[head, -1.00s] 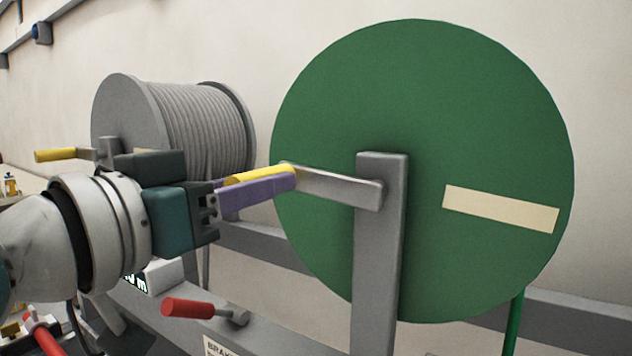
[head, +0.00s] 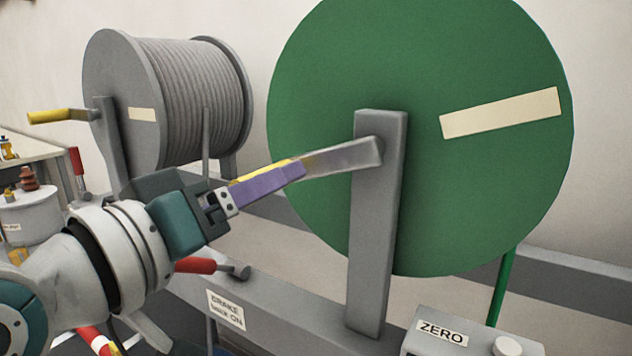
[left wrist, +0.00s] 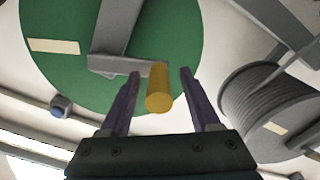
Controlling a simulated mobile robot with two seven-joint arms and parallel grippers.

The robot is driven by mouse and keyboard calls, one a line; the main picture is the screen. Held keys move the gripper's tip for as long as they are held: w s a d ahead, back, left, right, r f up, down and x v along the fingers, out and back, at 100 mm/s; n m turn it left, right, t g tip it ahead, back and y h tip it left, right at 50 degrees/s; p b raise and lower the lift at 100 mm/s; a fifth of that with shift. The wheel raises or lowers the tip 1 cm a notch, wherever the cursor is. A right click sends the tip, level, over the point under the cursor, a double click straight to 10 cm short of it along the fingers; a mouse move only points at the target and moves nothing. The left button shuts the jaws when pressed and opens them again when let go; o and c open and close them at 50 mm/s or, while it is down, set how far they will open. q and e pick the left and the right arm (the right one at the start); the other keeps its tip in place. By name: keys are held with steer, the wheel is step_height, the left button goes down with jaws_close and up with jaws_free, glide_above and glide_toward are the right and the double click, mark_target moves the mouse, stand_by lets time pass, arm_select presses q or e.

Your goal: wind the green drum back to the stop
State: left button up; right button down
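The green drum (head: 480,190) stands at the right, with a cream strip (head: 500,112) on its face tilted up to the right. Its crank arm (head: 345,158) runs left and slightly down from the top of a grey post (head: 375,230). The crank's yellow handle (head: 262,175) is partly hidden behind my purple left fingers (head: 280,182). In the left wrist view the yellow handle (left wrist: 158,90) lies between my left fingertips (left wrist: 160,72), with a visible gap on each side. My left gripper is open around it. My right gripper is not in view.
A grey cable drum (head: 170,105) with its own yellow crank handle (head: 48,117) stands at the back left. A red-handled lever (head: 195,265) sits below my gripper, above a BRAKE label (head: 226,308). A ZERO box (head: 455,335) is at the bottom right.

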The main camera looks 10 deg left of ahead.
arm_select(q)
steer(key=b+v, duration=0.1)
steer(key=v, duration=0.9)
steer(key=shift+b, duration=0.35)
steer(key=shift+r, duration=0.1)
